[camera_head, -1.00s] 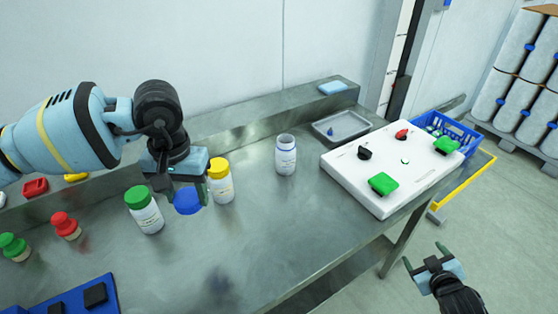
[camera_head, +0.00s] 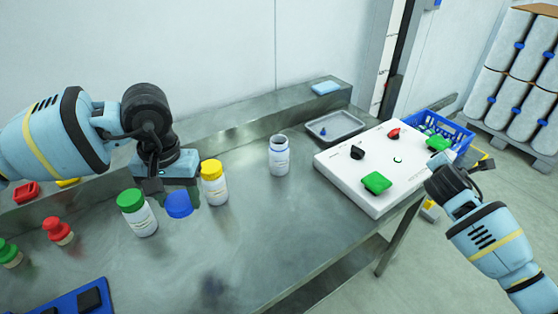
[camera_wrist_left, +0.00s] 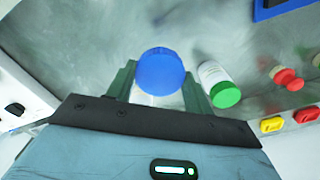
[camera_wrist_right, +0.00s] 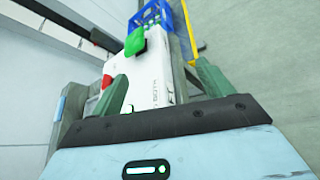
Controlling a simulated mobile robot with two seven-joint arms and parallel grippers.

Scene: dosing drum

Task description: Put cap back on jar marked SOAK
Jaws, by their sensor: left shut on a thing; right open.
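My left gripper (camera_head: 172,190) is shut on a blue cap (camera_head: 178,205), held between the green-capped jar and the yellow-capped jar. In the left wrist view, the blue cap (camera_wrist_left: 161,72) sits between the fingers (camera_wrist_left: 160,88). An uncapped white jar (camera_head: 279,157) with blue bands stands upright on the steel table, to the right of the held cap and apart from it. Its lettering is too small to read. My right gripper (camera_wrist_right: 160,92) is open and empty by the white panel's right end; its fingers are mostly hidden in the head view.
A green-capped jar (camera_head: 138,214) and a yellow-capped jar (camera_head: 214,185) flank the held cap. A grey tray (camera_head: 350,136) and a white control panel (camera_head: 345,178) with a green button (camera_head: 376,183) lie right of the open jar. A blue crate (camera_head: 462,136) is beyond.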

